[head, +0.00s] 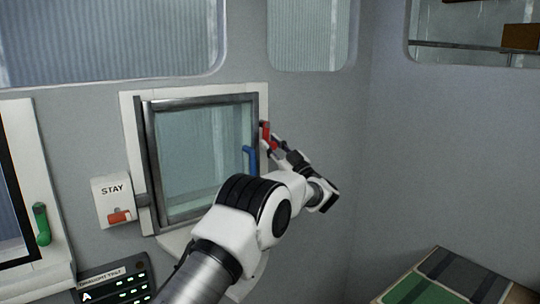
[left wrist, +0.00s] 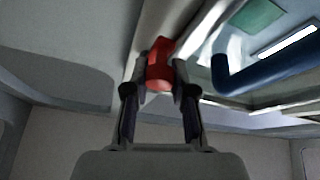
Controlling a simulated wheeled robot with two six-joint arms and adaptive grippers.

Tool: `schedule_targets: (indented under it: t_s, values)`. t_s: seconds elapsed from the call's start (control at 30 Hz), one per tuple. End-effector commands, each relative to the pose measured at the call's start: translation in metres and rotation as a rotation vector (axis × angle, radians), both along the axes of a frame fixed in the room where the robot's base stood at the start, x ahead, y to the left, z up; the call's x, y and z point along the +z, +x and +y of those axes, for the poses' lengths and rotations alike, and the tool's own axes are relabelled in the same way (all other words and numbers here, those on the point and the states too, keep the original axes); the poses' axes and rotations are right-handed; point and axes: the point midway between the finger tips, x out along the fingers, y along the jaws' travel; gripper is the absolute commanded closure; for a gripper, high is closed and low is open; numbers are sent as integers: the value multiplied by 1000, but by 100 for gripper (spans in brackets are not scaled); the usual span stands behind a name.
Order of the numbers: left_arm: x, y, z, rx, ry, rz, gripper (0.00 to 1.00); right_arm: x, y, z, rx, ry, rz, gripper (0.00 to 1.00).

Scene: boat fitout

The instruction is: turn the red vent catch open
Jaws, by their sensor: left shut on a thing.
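The red vent catch (head: 265,131) sits on the right side of the vent window's white frame (head: 128,134) in the head view. In the left wrist view the red catch (left wrist: 160,70) stands between the fingertips of my left gripper (left wrist: 160,85). That gripper (head: 271,145) is shut on the catch, with a finger on each side. The blue handle (head: 250,160) is on the window's right edge, just left of the catch; it also shows in the left wrist view (left wrist: 265,66). My right gripper is not in view.
A white STAY box (head: 113,200) with an orange-red lever is left of the window. A green handle (head: 42,224) is at far left, above a dark panel (head: 115,283) with lights. A box with green and dark pads (head: 432,300) stands lower right. The wall right of the gripper is bare.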

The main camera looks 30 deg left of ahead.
Motion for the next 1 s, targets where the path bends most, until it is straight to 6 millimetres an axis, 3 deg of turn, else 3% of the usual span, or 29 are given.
schedule_targets:
  t_s: [0.7,0.73,0.8,1.0]
  values:
    - [-1,5,0,-1,-36,-81,100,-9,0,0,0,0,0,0]
    - [0,5,0,-1,-36,-81,69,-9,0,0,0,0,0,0]
    - [0,5,-1,-2,-36,-81,49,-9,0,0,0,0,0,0]
    - [0,5,-1,-1,-35,-80,49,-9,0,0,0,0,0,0]
